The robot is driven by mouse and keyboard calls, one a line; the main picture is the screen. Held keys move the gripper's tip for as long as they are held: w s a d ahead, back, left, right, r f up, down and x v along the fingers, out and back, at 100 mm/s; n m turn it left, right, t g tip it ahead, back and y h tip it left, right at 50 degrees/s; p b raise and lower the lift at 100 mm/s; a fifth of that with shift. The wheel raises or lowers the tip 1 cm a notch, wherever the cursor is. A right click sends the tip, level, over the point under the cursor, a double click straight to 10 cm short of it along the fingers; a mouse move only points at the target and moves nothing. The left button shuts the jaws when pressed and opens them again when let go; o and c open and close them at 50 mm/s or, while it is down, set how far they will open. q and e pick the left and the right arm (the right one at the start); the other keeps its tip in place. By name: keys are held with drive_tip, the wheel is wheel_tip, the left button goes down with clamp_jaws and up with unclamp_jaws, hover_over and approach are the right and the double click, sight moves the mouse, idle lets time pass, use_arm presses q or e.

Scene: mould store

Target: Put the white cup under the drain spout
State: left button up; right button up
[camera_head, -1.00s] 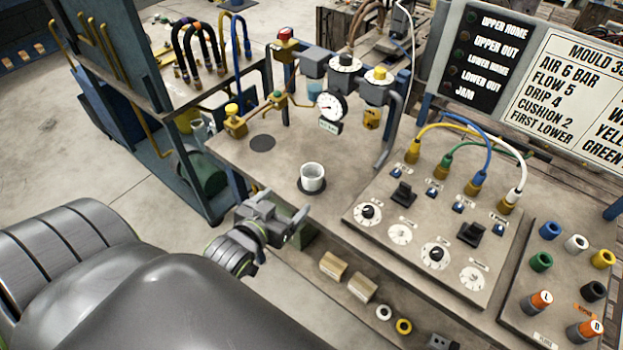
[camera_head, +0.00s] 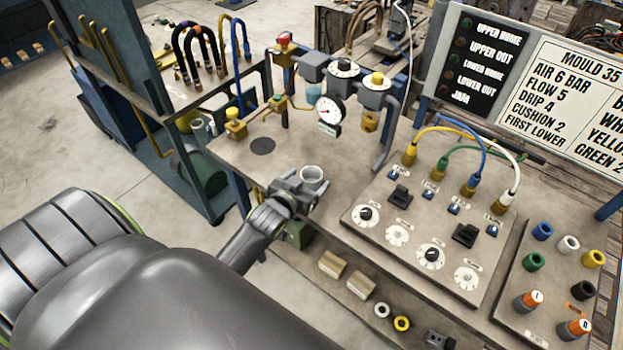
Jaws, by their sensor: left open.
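The white cup (camera_head: 313,174) stands upright on the bench top (camera_head: 232,160), left of the dial panel. My left gripper (camera_head: 304,188) is open, right at the near side of the cup, and covers its lower part. I cannot tell whether the fingers touch the cup or reach around it. A yellow-topped regulator with a brass-coloured bowl (camera_head: 370,120) hangs behind and to the right of the cup. A yellow valve (camera_head: 235,126) stands at the back left. Which fitting is the drain spout is unclear. My right gripper is not in view.
A bare dark disc (camera_head: 262,146) lies left of the cup. A pressure gauge (camera_head: 329,110) and a grey bent pipe (camera_head: 388,140) stand behind. The dial panel (camera_head: 425,235) with coloured hoses fills the right. Wooden blocks (camera_head: 332,265) lie on a lower shelf.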

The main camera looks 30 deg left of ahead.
sight(316, 171)
use_arm(q)
drive_tip(key=shift+p+x, duration=0.3)
drive_tip(key=shift+x, duration=1.5)
drive_tip(key=shift+r, duration=0.1)
drive_tip(key=c, duration=1.1)
drive_tip(key=shift+a, duration=0.1)
drive_tip(key=shift+r, duration=0.1)
